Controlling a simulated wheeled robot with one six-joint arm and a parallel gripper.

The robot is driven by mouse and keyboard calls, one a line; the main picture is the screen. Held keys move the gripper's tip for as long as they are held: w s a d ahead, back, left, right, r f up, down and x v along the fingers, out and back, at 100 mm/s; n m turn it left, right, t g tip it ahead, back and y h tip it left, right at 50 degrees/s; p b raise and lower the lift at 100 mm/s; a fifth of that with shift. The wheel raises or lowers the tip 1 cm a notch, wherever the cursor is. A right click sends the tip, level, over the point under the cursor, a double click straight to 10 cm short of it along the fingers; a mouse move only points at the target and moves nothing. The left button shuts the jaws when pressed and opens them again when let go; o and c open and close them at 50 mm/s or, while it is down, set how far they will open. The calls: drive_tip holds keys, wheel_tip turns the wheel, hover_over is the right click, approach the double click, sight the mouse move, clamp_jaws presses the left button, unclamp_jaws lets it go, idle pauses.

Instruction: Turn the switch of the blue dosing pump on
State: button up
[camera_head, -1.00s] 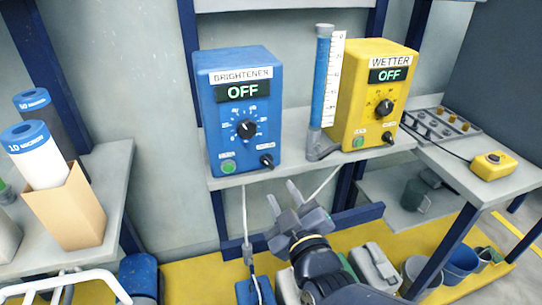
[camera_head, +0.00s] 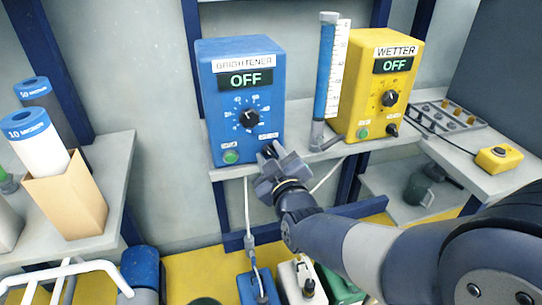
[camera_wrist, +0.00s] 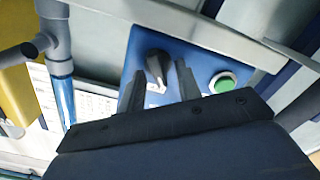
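The blue dosing pump (camera_head: 216,110) stands on the shelf, labelled BRIGHTENER, and its display (camera_head: 244,80) reads OFF. Its black rotary switch (camera_head: 269,151) is low on the right of the front face, partly hidden by my gripper (camera_head: 270,160). In the wrist view the switch (camera_wrist: 157,66) shows between the two dark fingers of my gripper (camera_wrist: 160,82). The fingers are apart, with gaps to the switch in that view; I cannot tell whether the tips reach around it. A green button (camera_head: 231,157) is at the lower left, and a larger dial (camera_head: 249,119) above.
The yellow WETTER pump (camera_head: 352,105), also OFF, and a blue measuring tube (camera_head: 325,80) stand to the right on the shelf (camera_head: 300,130). A yellow button box (camera_head: 497,159) sits farther right. Filter cartridges (camera_head: 38,140) stand on the left bench.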

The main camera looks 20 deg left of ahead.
drive_tip(key=shift+c, duration=0.5)
clamp_jaws()
drive_tip(key=shift+m+b, duration=0.3)
drive_tip(key=shift+b, duration=0.1)
drive_tip(key=m+b, duration=0.2)
drive_tip(key=b, duration=0.1)
drive_tip(key=shift+d+f+m, duration=0.1)
drive_tip(key=shift+f+m, duration=0.05)
drive_tip(key=shift+m, duration=0.25)
drive_tip(key=m+b, duration=0.4)
drive_tip(key=shift+w+d+m, duration=0.1)
drive_tip(key=shift+d+m, duration=0.05)
drive_tip(key=shift+m, duration=0.15)
drive_tip(key=m+b, duration=0.3)
drive_tip(key=shift+w+d+m, duration=0.1)
drive_tip(key=shift+m, duration=0.3)
drive_tip(key=shift+m+b, duration=0.9)
drive_tip(key=shift+r, duration=0.2)
